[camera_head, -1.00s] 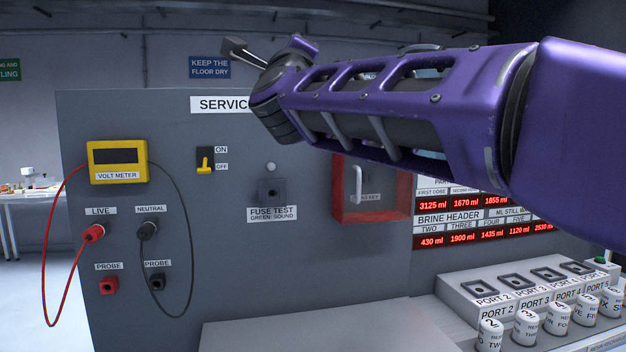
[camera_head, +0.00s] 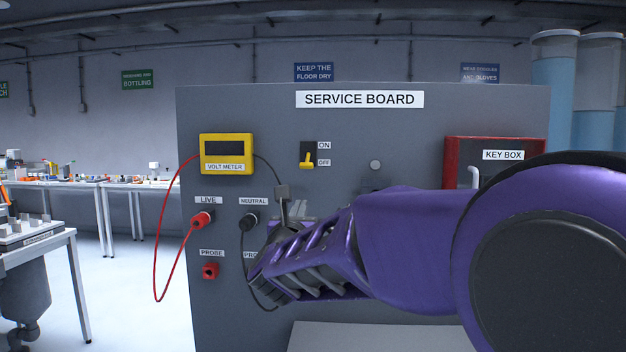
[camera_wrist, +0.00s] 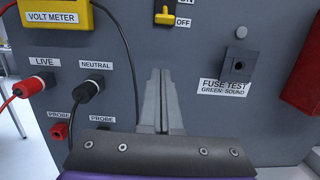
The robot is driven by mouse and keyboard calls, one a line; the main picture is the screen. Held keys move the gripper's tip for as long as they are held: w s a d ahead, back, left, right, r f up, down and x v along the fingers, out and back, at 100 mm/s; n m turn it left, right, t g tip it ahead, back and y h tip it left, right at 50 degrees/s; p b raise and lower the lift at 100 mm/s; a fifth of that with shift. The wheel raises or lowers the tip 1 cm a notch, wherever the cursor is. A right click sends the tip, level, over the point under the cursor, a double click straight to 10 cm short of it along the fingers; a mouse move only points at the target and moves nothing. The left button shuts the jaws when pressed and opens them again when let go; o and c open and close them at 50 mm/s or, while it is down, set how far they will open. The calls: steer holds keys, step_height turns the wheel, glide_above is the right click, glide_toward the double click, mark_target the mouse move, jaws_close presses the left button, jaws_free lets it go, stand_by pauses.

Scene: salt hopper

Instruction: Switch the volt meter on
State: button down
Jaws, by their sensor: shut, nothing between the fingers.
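The yellow volt meter (camera_head: 227,154) hangs at the upper left of the grey service board, its screen dark. Its yellow switch (camera_head: 307,160) sits on a black plate to the right, lever down at the OFF label. The switch also shows at the top of the wrist view (camera_wrist: 165,17). My gripper (camera_head: 282,192) is below and slightly left of the switch, apart from it. In the wrist view its two fingers (camera_wrist: 160,74) are shut together, empty, pointing up towards the switch. Part of the neutral plug's cable is hidden behind my arm in the head view.
The red live plug (camera_head: 201,220) and black neutral plug (camera_head: 249,221) sit left of my gripper, with looping cables. The fuse test socket (camera_wrist: 238,66) and red key box (camera_head: 457,154) are to the right. A grey ledge (camera_head: 330,338) lies below.

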mark_target(307, 160)
steer(key=w, duration=0.3)
steer(key=w+r, duration=0.1)
steer(key=w, duration=0.2)
steer(key=w+r, duration=0.1)
steer(key=w, duration=0.3)
steer(key=shift+d, duration=0.2)
steer(key=s+r, duration=0.2)
steer(key=r, duration=0.1)
steer(key=shift+r, duration=0.1)
steer(key=shift+r+p, duration=0.15)
steer(key=shift+p, duration=0.2)
steer(key=shift+s+r+g+p, duration=0.15)
steer(key=shift+g+p, duration=0.15)
steer(key=shift+p, duration=0.35)
